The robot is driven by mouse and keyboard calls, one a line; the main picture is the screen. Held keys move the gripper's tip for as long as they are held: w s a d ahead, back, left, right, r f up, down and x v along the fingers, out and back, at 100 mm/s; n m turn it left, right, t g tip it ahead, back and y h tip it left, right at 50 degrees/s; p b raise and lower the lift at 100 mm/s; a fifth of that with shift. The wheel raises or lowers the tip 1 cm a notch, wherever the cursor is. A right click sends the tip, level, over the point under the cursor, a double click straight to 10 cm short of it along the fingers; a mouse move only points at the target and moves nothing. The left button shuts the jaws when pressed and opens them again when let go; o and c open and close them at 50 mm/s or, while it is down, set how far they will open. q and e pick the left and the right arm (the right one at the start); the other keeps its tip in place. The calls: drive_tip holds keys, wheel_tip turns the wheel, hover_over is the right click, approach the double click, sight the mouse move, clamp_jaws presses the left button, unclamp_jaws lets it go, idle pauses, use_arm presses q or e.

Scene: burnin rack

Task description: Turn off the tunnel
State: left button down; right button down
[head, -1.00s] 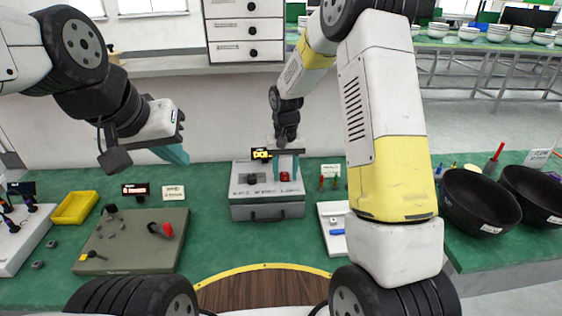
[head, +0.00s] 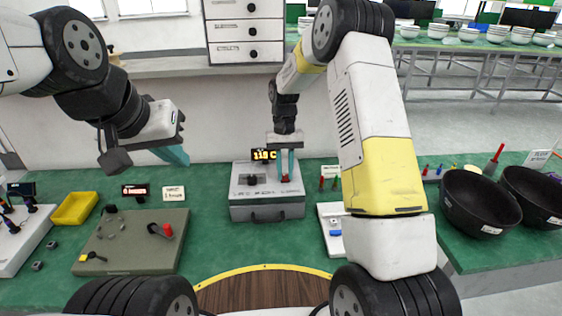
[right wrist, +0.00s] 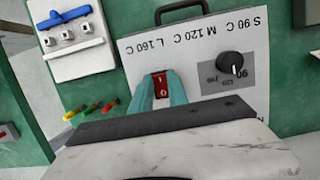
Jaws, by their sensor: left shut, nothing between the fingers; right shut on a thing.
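The tunnel unit is a light grey box (head: 267,213) on the green table, with a lit display (head: 263,155) at its back that seems to read about 119 C. Its red switch (head: 285,179) is at the right of the top face. My right gripper (head: 284,170) points down there; in the right wrist view its teal fingers (right wrist: 161,95) are closed around the red switch (right wrist: 160,84). The black knob (right wrist: 231,64) is beside it, with temperature lettering on the panel. My left gripper (head: 180,156) is shut and empty, raised at the left over the table.
A grey-green board (head: 130,255) with small parts and a red-ended handle lies at the left, near a yellow tray (head: 75,208). A white block with a blue part (head: 334,232) stands right of the box. Black bowls (head: 478,203) are at far right.

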drive_tip(key=c, duration=1.3)
unclamp_jaws()
drive_tip(key=shift+s, duration=0.15)
